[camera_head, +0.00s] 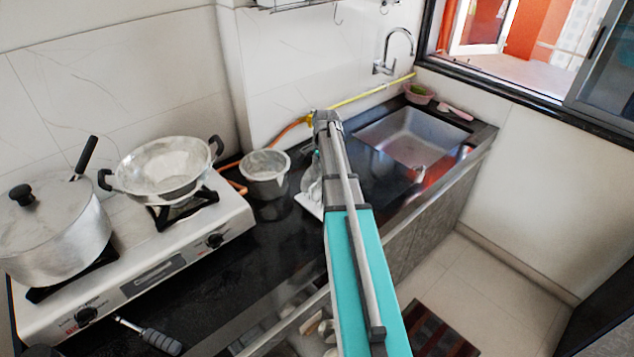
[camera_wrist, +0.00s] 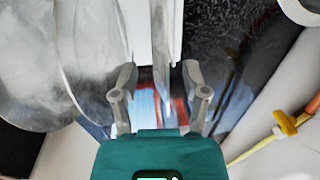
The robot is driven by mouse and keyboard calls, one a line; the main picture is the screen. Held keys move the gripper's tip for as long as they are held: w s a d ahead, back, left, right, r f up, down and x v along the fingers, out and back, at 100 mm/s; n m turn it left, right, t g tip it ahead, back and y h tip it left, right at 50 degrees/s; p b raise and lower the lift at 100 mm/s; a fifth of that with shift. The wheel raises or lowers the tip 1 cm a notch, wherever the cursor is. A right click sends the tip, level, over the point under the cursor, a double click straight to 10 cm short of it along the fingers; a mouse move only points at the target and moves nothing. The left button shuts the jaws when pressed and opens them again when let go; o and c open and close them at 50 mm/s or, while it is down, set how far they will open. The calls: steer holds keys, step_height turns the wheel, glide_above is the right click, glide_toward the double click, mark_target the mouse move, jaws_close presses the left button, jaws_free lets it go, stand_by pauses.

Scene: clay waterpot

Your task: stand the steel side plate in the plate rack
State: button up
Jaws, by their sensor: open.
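My gripper (camera_wrist: 160,68) is open in the wrist view, with one finger on each side of a thin steel plate (camera_wrist: 162,42) seen edge-on. There are gaps between the plate and both fingers. The plate stands upright over a white rack or tray (camera_wrist: 140,28); how it sits in the rack is hidden. Other steel plates (camera_wrist: 88,45) stand to the left of it. In the head view the white rack (camera_head: 308,206) and some grey plates (camera_head: 308,182) show just left of my arm, which hides most of them and my gripper.
A grey pot (camera_head: 265,173) stands left of the rack. A stove (camera_head: 140,265) with a wok (camera_head: 165,168) and a lidded pot (camera_head: 50,230) is further left. The sink (camera_head: 412,137) lies to the right. A yellow-orange hose (camera_head: 350,98) runs along the wall.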

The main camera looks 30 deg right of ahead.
steer(key=shift+w+f+b, duration=0.1)
steer(key=shift+f+b, duration=0.35)
steer(key=shift+f, duration=0.3)
jaws_close()
